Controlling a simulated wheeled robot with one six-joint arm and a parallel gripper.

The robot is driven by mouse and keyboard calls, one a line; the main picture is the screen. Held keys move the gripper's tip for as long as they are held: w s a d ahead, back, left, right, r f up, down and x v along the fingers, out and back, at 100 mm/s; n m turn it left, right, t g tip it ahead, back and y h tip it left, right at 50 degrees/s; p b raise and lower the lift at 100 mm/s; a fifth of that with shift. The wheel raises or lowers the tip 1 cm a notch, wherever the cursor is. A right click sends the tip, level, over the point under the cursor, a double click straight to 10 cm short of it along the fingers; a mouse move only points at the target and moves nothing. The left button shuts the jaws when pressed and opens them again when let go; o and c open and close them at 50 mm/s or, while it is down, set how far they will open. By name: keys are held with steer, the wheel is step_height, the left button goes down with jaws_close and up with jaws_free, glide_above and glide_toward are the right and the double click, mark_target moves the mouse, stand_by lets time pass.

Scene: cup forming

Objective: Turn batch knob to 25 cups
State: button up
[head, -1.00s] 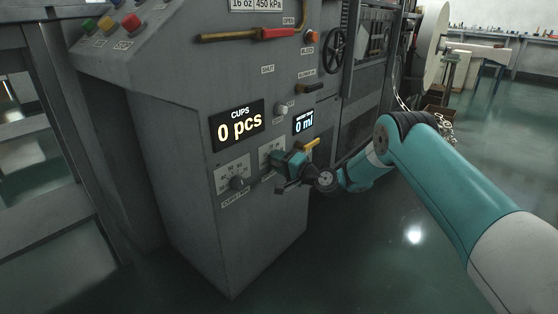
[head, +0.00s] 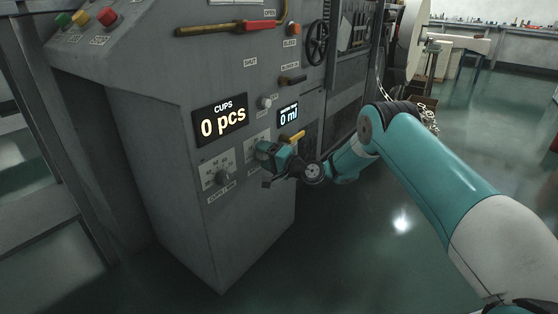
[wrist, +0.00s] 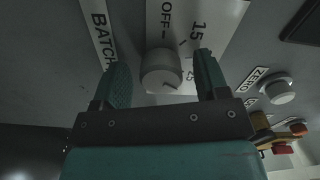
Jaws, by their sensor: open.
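The batch knob (wrist: 161,72) is a pale round knob on a white scale plate (wrist: 215,22) in the wrist view. The plate shows OFF, 15 and a partly covered lower mark; a BATCH label (wrist: 100,32) is at its left. My gripper (wrist: 162,64) is open, one finger on each side of the knob, with gaps visible. A short dark mark shows low on the knob's face; its exact setting is hard to tell. In the head view my gripper (head: 268,155) is at the panel and hides the knob. The CUPS display (head: 222,121) reads 0 pcs.
Left of my gripper is a CUPS/MIN knob (head: 222,177). Above are a small pale knob (head: 265,102) and a 0 ml display (head: 288,117). A yellow handle (head: 292,137) is close to my gripper. The wrist view shows the ZERO button (wrist: 278,91) at right.

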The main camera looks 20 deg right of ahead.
steer(key=b+v, duration=1)
steer(key=v, duration=0.7)
stand_by(0.3)
